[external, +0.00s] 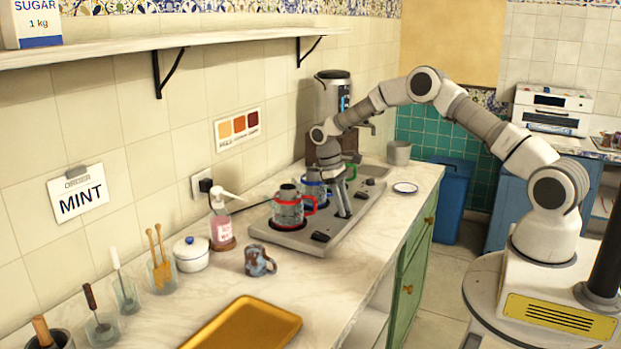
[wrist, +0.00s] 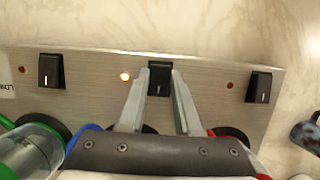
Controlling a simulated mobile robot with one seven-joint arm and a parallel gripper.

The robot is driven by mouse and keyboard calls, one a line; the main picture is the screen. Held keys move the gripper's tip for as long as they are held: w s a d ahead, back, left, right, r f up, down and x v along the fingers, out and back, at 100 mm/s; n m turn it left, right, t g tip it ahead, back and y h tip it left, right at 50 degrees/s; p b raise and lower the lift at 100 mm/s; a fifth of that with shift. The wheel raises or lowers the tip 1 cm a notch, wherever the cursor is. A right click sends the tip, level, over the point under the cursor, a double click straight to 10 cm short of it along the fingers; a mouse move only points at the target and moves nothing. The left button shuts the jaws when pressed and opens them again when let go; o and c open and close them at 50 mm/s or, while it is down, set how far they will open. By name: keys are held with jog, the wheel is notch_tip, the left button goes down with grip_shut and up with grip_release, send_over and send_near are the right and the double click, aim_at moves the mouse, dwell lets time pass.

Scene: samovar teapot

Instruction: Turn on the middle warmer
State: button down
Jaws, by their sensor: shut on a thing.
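The warmer (external: 335,232) is a long metal unit on the counter with three black switches along its front edge. In the wrist view, its middle switch (wrist: 159,80) sits between the fingers of my gripper (wrist: 160,88), which is shut on it. The small light (wrist: 125,76) left of this switch glows bright orange. The lights by the left switch (wrist: 50,71) and right switch (wrist: 259,87) are dull red. In the external view my gripper (external: 344,214) reaches down to the front edge and hides the middle switch. A blue-trimmed pot (external: 314,187) stands on the middle plate.
A red-trimmed pot (external: 288,210) stands on the near plate. A green-trimmed pot (wrist: 28,152) is on the far plate. A soap bottle (external: 221,228), a mug (external: 259,262) and a yellow tray (external: 243,327) lie on the near counter. A shelf (external: 190,40) overhangs the wall side.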

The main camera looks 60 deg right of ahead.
jog(key=shift+w+g, duration=0.1)
jog(key=shift+g, duration=0.2)
jog(key=c, duration=0.6)
grip_release()
jog(key=p+v, duration=0.4)
jog(key=v, duration=1.3)
jog(key=shift+r, duration=0.2)
